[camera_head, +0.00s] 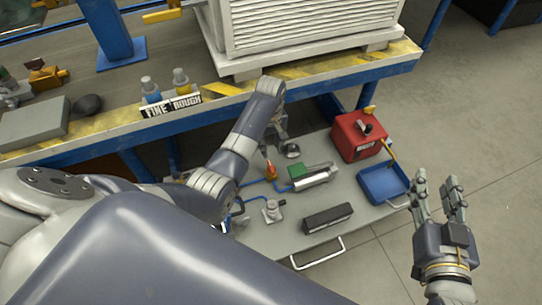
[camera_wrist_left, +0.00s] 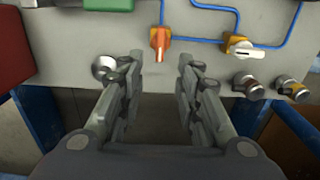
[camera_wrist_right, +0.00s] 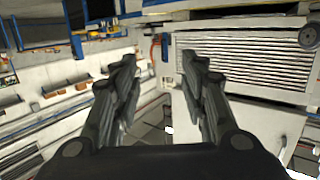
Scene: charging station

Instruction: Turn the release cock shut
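Two small valves show on the grey panel in the left wrist view. One has an orange lever (camera_wrist_left: 160,40) on a blue line. The other has an orange body with a white handle (camera_wrist_left: 243,47). I cannot tell for sure which is the release cock. The orange lever also shows in the head view (camera_head: 270,171); the white-handled valve seems hidden there by my left arm. My left gripper (camera_wrist_left: 160,75) is open and empty at the panel's far edge, apart from both valves. My right gripper (camera_head: 440,187) is open and empty, right of the panel.
The panel (camera_head: 366,222) carries a red can (camera_head: 358,136), a blue tray (camera_head: 383,184), a black box (camera_head: 327,217) and a green-and-silver cylinder (camera_head: 314,176). A round metal knob (camera_wrist_left: 104,67) sits beside my left finger. A workbench (camera_head: 320,75) stands behind. Open floor lies right.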

